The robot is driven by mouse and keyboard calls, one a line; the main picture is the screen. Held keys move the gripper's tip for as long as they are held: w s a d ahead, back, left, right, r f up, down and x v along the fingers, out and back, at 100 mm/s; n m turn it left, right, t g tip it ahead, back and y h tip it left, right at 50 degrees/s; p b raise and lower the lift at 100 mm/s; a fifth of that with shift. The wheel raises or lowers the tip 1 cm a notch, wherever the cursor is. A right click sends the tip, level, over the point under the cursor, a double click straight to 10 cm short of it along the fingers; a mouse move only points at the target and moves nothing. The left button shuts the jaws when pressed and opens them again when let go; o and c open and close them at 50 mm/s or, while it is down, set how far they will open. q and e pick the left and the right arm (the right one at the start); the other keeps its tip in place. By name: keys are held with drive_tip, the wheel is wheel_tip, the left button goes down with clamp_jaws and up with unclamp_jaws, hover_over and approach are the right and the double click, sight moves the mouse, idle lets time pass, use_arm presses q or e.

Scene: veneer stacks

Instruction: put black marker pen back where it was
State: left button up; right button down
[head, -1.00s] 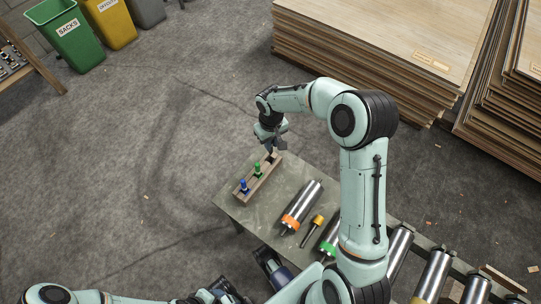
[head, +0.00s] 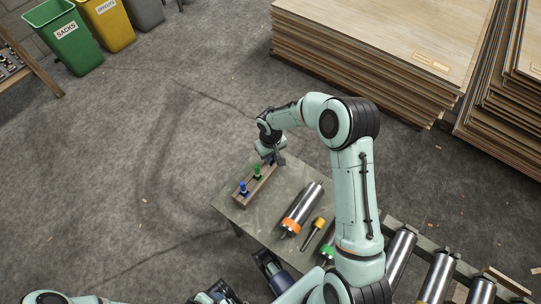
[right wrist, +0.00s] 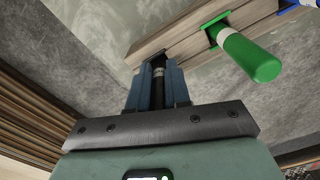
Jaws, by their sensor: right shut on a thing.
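My right gripper (head: 273,160) is over the far end of a wooden pen holder (head: 258,189) on the table. It is shut on the black marker pen (right wrist: 158,74), which stands between the fingers in the right wrist view. The pen's tip end is at the dark slot in the end of the holder (right wrist: 180,38); I cannot tell how deep it sits. In the head view the fingers hide the pen. A green marker (head: 257,172) and a blue marker (head: 243,188) stand upright in the other slots. My left arm shows at the bottom edge; its jaws are unclear.
A roller conveyor (head: 437,275) is at lower right. Veneer stacks (head: 370,60) stand behind.

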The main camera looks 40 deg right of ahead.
drive_tip(key=c, duration=1.1)
unclamp_jaws()
drive_tip(key=shift+f, duration=0.1)
wheel_tip(320, 180, up, 12)
drive_tip(key=shift+r+p, duration=0.2)
drive_tip(key=shift+p, duration=0.9)
drive_tip(key=shift+f, duration=0.1)
